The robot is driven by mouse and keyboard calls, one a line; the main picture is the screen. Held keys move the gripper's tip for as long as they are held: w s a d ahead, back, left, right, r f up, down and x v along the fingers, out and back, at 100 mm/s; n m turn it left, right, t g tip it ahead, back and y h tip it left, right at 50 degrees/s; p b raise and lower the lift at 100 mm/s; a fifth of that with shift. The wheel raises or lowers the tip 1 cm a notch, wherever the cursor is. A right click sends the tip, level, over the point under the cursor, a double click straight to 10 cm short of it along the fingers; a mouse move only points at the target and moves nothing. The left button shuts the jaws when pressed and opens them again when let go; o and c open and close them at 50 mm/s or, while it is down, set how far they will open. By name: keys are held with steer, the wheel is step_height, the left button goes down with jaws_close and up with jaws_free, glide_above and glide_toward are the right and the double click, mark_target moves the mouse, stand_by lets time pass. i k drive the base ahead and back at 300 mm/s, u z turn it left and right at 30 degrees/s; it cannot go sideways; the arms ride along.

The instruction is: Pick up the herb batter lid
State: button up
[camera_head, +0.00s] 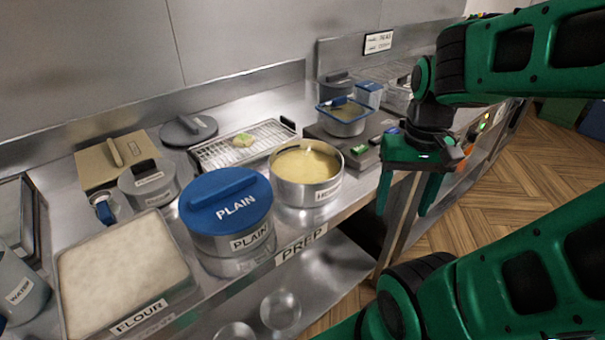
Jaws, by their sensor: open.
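An open steel pot (307,193) of yellow batter stands near the counter's front edge; its label begins "HE", the rest is hard to read. A dark grey round lid (203,131) with a bar handle lies on the counter at the back, left of a wire rack; no label shows on it. A blue lid (213,214) marked PLAIN sits on the PLAIN pot (232,249). My gripper (402,212) is open and empty, fingers pointing down, to the right of the open pot and apart from it, in front of the counter edge.
The wire rack (211,154) with a small green-topped item sits behind the open pot. A FLOUR tray (68,304), a grey container (134,193) and a tan box (88,178) crowd the left. A blue-rimmed container (344,127) stands on a dark unit at right. Glass bowls (281,309) rest on the lower shelf.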

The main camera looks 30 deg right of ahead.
mark_target(192, 130)
steer(key=u, duration=1.45)
steer(key=k, duration=1.2)
steer(key=z, duration=0.55)
steer(key=i, duration=1.4)
steer(key=u, duration=0.05)
